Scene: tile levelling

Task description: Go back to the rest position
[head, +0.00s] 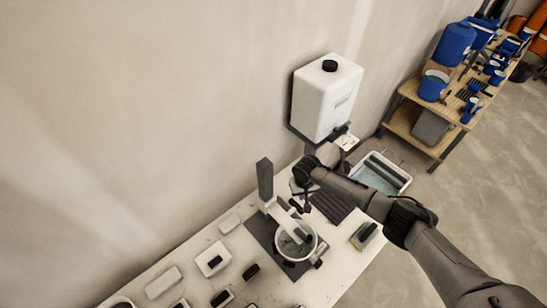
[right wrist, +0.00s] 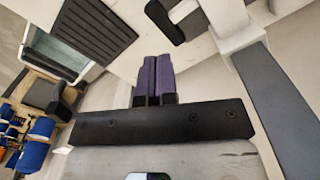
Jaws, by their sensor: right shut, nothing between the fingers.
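My right gripper (head: 301,206) hangs over the white table in the head view, beside the mixing stand and its bowl. In the right wrist view its two purple-padded fingers (right wrist: 152,78) are pressed together, with nothing between them. My right arm reaches in from the lower right, bent at the elbow. My left gripper does not show in either view.
A stand with a white arm (head: 285,217) and a round bowl (head: 308,241) are close to the right gripper. A white tank (head: 326,97) hangs on the wall. A water tub (head: 383,173), ribbed dark mat (head: 331,206) and sponge (head: 364,236) lie nearby. Wooden shelves (head: 407,122) stand farther right.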

